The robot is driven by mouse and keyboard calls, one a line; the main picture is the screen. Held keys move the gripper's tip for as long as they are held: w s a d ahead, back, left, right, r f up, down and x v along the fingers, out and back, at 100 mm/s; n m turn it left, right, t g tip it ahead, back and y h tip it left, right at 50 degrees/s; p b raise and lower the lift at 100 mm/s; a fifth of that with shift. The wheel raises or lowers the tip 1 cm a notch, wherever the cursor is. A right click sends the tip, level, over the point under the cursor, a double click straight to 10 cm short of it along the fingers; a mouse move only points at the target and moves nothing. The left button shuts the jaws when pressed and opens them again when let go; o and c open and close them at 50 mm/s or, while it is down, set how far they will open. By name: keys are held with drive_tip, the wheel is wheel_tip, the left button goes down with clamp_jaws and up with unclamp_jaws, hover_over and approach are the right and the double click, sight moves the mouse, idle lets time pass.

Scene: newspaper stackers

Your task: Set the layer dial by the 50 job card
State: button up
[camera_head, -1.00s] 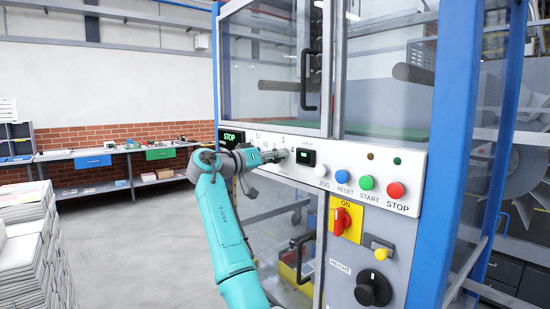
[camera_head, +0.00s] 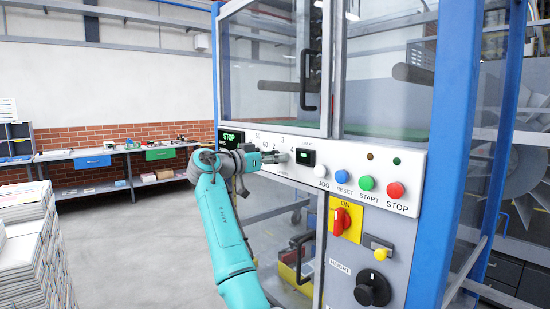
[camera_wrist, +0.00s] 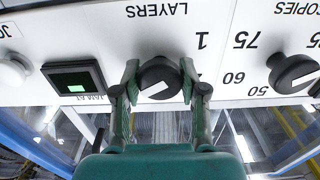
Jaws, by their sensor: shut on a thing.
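The layer dial (camera_wrist: 160,78) is a black round knob with a white pointer mark. It sits under the word LAYERS on the white panel, which appears upside down in the wrist view. My gripper (camera_wrist: 160,85) has one finger on each side of this dial and is shut on it. In the wrist view the white mark lies slanted, and the numeral 1 shows beside the dial. I cannot make out a 50 job card.
The black copies dial (camera_wrist: 292,72) is beside the layer dial. A small display (camera_head: 306,157), a white JOG button (camera_head: 321,172), and blue, green and red (camera_head: 396,190) buttons line the panel. A red switch (camera_head: 341,221) is below. Paper stacks (camera_head: 30,245) stand at left.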

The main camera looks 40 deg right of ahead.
drive_tip(key=shift+f, duration=0.1)
drive_tip(key=o, duration=1.1)
drive_tip(key=shift+o, duration=0.2)
drive_tip(key=shift+a, duration=0.1)
drive_tip(key=a, duration=1.2)
drive_tip(key=shift+s, duration=0.15)
